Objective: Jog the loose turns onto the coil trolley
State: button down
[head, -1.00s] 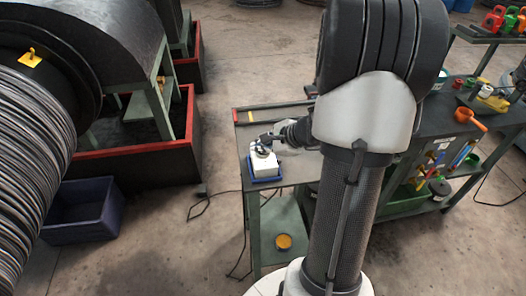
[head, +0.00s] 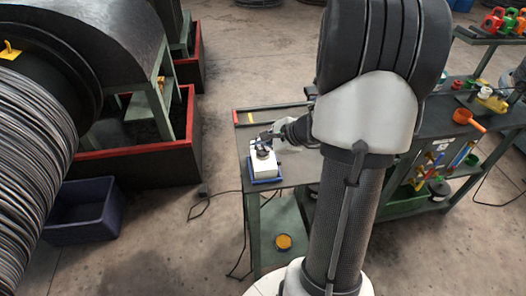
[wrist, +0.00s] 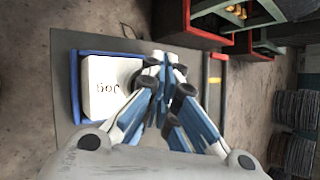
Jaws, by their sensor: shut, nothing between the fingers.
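A white box marked "Jog" (wrist: 108,88) sits in a blue tray (wrist: 76,100) on the bench; the head view shows it too (head: 262,168). My gripper (wrist: 163,72) is shut and empty, its tips at the box's edge in the wrist view. In the head view my gripper (head: 264,141) is over the top of the box and hides part of it. I cannot tell whether it touches. The big drum at the left carries many dark turns of wire (head: 38,150). A yellow marker (head: 10,50) shows on it. I cannot make out the coil trolley.
A second bench (head: 450,120) with tools and an orange scoop (head: 468,120) stands at the right. A dark blue bin (head: 84,210) stands on the floor. A cable lies near the bench.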

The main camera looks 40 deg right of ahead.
aim_at(262, 155)
jog(key=shift+r, duration=0.25)
notch_tip(262, 155, up, 5)
jog(key=p, duration=0.3)
jog(key=shift+p, duration=0.4)
jog(key=shift+f, duration=0.1)
dwell(0.5)
